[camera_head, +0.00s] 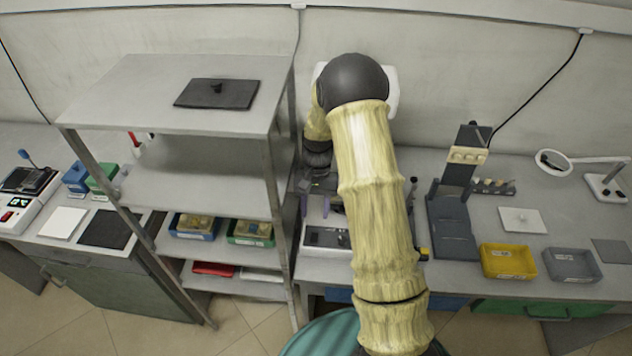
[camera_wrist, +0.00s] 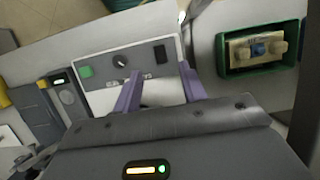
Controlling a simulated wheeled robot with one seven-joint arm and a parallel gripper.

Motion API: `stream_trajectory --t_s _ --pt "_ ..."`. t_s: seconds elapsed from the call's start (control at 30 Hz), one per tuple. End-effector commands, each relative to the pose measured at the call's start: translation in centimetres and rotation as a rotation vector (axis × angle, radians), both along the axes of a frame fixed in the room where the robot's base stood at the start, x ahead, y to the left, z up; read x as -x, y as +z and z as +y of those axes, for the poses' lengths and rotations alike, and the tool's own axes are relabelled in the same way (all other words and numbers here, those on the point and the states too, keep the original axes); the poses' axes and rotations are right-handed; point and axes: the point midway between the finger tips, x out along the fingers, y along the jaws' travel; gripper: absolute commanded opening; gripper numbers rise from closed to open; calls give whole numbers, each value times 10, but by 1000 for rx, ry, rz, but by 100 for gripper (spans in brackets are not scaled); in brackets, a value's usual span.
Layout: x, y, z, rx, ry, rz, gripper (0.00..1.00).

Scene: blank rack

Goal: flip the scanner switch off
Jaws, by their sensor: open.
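A pale device with a control panel (camera_wrist: 130,75), which I take to be the scanner, sits under my gripper. Its panel carries a green button (camera_wrist: 86,71), a round dark knob (camera_wrist: 121,62) and a black rocker switch (camera_wrist: 160,54). I cannot tell the switch's position. My gripper (camera_wrist: 160,72) is open, its two purple fingers apart with nothing between them. The fingers point toward the panel, and the switch shows just beyond the gap between their tips. In the head view the device (camera_head: 313,250) stands right of the shelf, partly hidden by my arm and gripper (camera_head: 316,208).
A metal shelf (camera_head: 180,65) stands close left of my gripper. A green tray with blocks (camera_wrist: 221,69) lies right of the panel in the wrist view. Right of my arm are a dark stand (camera_head: 452,222), a yellow tray (camera_head: 508,274) and a magnifier lamp (camera_head: 605,187).

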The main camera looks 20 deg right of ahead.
Motion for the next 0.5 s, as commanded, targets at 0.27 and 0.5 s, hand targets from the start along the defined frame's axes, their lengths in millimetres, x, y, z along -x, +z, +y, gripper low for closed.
stream_trajectory --t_s 0.27,0.5 --pt "-18 52 -8 2 -1 -6 42" --pt "-27 84 -12 1 -1 -2 42"
